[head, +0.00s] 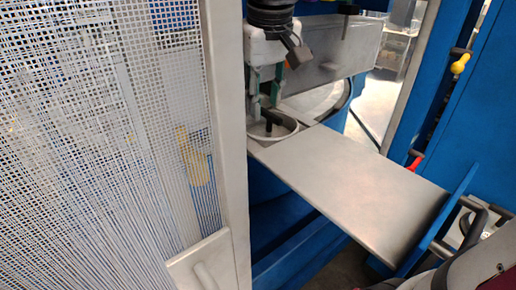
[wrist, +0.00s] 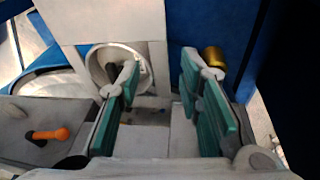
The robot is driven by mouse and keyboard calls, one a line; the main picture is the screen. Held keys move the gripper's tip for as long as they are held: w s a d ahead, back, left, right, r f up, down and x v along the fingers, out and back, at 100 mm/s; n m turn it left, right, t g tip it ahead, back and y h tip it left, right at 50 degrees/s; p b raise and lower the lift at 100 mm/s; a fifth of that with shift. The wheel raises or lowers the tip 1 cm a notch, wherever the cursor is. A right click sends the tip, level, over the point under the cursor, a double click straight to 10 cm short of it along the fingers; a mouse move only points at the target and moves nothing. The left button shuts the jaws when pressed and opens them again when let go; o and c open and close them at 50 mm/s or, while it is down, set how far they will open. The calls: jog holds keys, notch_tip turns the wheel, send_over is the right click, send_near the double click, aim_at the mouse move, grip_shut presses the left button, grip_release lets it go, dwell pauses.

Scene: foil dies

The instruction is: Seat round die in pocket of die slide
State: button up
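The die slide (head: 350,185) is a flat grey plate that runs from below my gripper to a blue end plate at the right. At its inner end is a round, light metal rim (head: 284,130) with a dark upright post (head: 273,117) in it. The rim shows in the wrist view (wrist: 97,66), partly behind the left finger. I cannot tell die from pocket there, nor whether the die sits flush. My gripper (head: 266,97) is above this round part. In the wrist view my gripper (wrist: 160,80) has its green-padded fingers wide apart, with nothing between them.
A mesh guard door (head: 110,120) with a pale frame fills the left. A blue machine panel (head: 455,130) with yellow and red handles stands at the right. A brass cylinder (wrist: 213,57) is beyond the right finger. An orange-handled lever (wrist: 48,134) is at lower left.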

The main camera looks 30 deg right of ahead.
jog(key=s+a+f+t, duration=0.1)
jog(key=s+a+f, duration=0.1)
jog(key=s, duration=0.4)
jog(key=s+a+f+m+t+y, duration=0.1)
jog(key=s+f, duration=0.2)
jog(key=s, duration=0.4)
jog(key=shift+s+a+t, duration=0.3)
jog(key=shift+a, duration=0.05)
jog(key=shift+f, duration=0.1)
